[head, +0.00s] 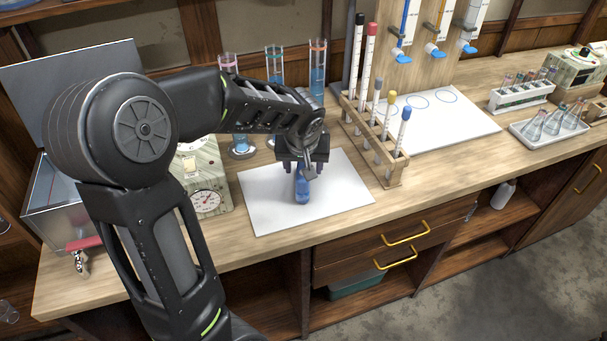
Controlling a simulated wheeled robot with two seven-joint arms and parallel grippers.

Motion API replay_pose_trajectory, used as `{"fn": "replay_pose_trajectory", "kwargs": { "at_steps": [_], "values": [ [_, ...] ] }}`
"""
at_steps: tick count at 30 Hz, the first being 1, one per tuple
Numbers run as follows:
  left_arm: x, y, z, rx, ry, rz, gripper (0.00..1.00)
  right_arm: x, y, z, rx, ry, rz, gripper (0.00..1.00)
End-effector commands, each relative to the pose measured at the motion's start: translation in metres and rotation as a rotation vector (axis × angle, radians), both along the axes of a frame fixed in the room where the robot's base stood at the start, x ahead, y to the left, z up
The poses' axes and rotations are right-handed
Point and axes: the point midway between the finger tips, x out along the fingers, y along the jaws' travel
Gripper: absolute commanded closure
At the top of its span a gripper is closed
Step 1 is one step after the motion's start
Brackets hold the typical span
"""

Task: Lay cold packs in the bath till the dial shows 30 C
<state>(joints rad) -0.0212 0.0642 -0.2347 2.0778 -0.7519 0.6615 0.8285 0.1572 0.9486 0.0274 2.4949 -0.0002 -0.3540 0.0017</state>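The bath looks to be the open metal box (48,215) at the far left, its grey lid (85,85) raised; my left arm hides part of it. A round dial (207,201) is on the front of a cream unit beside it; its reading is too small to tell. My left gripper (303,172) points down over a white mat (258,205). A small blue bottle-like object (302,190) is upright below and between its fingers; I cannot tell if they touch it. I cannot make out any clear cold pack. My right gripper is out of view.
Tall glass tubes with blue liquid (318,72) stand behind the gripper. A wooden rack (395,172) of capped tubes is to its right. Further right are a marked white sheet (455,115), a tube rack (520,97) and a flask tray (550,130). The front counter edge is clear.

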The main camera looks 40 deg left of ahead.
Motion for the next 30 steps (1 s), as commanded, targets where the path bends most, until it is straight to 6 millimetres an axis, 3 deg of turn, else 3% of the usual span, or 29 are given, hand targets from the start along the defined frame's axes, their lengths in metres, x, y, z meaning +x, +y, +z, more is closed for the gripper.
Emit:
{"fn": "replay_pose_trajectory", "kwargs": {
  "at_steps": [30],
  "values": [
    [0.0000, -0.0001, -0.0047, 0.000, 0.000, 0.000, 0.47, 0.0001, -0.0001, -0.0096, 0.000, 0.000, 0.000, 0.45]
  ]
}}
